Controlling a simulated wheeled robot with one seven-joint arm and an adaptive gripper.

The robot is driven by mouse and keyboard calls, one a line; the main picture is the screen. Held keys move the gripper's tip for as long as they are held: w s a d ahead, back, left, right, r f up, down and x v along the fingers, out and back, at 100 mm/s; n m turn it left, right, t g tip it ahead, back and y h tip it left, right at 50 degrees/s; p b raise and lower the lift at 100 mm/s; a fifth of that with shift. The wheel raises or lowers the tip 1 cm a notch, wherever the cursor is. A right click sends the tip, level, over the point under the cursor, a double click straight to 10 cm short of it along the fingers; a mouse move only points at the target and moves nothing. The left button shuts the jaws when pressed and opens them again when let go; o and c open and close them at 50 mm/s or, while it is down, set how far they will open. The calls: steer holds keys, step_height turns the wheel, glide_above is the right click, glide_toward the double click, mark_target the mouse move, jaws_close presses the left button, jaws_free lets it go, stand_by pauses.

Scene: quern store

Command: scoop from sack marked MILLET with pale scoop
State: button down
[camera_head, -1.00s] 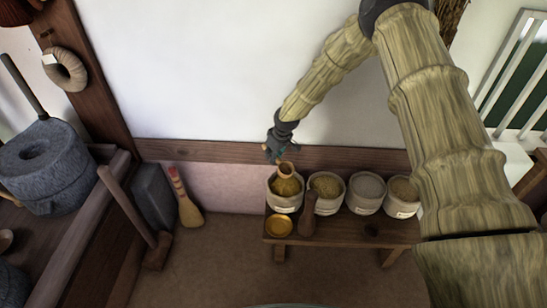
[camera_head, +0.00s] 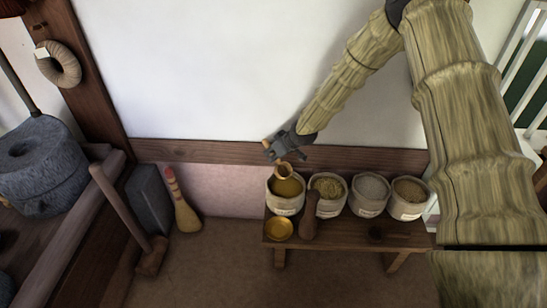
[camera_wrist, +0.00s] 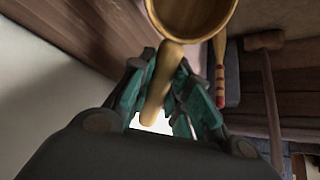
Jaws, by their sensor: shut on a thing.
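My gripper (camera_head: 274,151) is shut on the handle of the pale scoop (camera_head: 284,169). The scoop's round bowl is over the mouth of the leftmost sack (camera_head: 285,206); I cannot tell whether it touches the yellow grain there. In the wrist view the green fingers (camera_wrist: 160,85) close around the scoop's handle, and the pale bowl (camera_wrist: 190,14) fills the top of the picture. Three more open sacks stand to the right: one (camera_head: 327,206) with yellowish grain, one (camera_head: 368,208) with greyish content, one (camera_head: 406,209) with brownish grain. Their labels are too small to read.
The sacks stand on a low wooden bench (camera_head: 346,235) against the wall. A round yellow dish (camera_head: 278,228) and a dark wooden tool (camera_head: 309,218) are at its front. A brush (camera_head: 187,214), grey block (camera_head: 150,200) and long-handled mallet (camera_head: 150,257) stand left. Floor in front is clear.

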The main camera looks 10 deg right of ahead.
mark_target(280, 170)
steer(key=shift+t+y+b, duration=0.6)
steer(key=shift+t+b, duration=0.4)
steer(key=shift+b, duration=1.3)
steer(key=shift+f+b, duration=2.75)
steer(key=shift+f, duration=0.65)
steer(key=shift+s+d+b, duration=0.2)
steer(key=shift+s+d, duration=0.25)
steer(key=shift+s, duration=0.3)
steer(key=shift+s+d+b, duration=0.2)
steer(key=shift+s+d, duration=0.25)
steer(key=shift+s, duration=0.3)
steer(key=shift+w+a+f+g+h+p, duration=0.3)
steer(key=shift+w+f+g+h+p, duration=0.3)
steer(key=shift+g, duration=0.3)
steer(key=shift+a+g+p, duration=0.1)
steer(key=shift+g+p, duration=0.2)
steer(key=shift+p, duration=0.25)
steer(key=shift+w+a+g+h+p, duration=0.2)
steer(key=shift+w+g+h+p, duration=0.35)
steer(key=shift+p, duration=1.35)
